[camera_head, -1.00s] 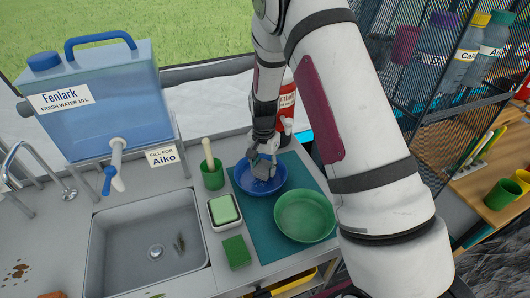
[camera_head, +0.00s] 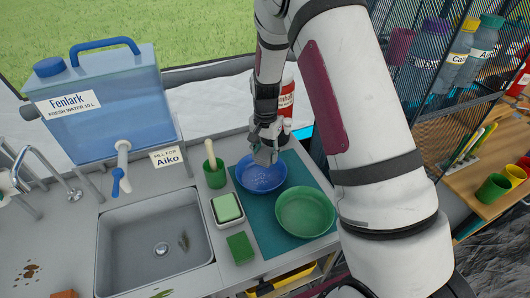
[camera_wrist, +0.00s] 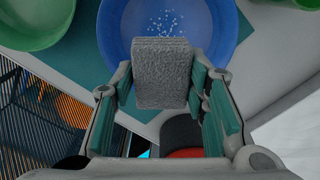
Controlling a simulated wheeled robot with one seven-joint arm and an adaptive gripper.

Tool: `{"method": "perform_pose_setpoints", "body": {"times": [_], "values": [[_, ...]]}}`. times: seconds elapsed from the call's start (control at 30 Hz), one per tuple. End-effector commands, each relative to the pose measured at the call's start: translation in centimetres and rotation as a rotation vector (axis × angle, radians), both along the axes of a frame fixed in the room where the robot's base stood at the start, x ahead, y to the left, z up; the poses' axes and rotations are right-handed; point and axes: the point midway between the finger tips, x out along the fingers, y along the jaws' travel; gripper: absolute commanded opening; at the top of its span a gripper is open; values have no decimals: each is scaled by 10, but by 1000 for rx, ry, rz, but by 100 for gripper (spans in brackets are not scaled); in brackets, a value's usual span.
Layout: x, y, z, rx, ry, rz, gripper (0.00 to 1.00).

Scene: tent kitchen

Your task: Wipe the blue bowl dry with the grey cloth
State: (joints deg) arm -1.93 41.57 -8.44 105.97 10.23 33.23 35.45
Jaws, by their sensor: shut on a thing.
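The blue bowl (camera_head: 260,180) stands on the teal mat (camera_head: 262,228) beside the sink. Small pale drops show on its inner floor in the wrist view (camera_wrist: 165,22). My gripper (camera_head: 265,153) is shut on the grey cloth (camera_wrist: 162,75), a folded block between the two fingers. The cloth overlaps the near side of the bowl in the wrist view. In the head view my gripper is over the bowl's far rim. I cannot tell whether the cloth touches the bowl.
A green bowl (camera_head: 305,212) stands close by on the mat. A green cup with a brush (camera_head: 214,173), a tray with a light green sponge (camera_head: 227,207) and a dark green pad (camera_head: 240,247) are to the left. A red bottle (camera_head: 287,98) stands behind my gripper.

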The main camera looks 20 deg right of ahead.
Motion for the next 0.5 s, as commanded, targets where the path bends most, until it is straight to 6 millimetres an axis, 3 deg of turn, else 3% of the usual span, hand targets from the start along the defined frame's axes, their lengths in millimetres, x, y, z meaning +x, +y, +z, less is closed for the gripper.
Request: {"method": "perform_pose_setpoints", "body": {"times": [0.5], "values": [[11, 0, -2, 0, -4, 0, 15]]}}
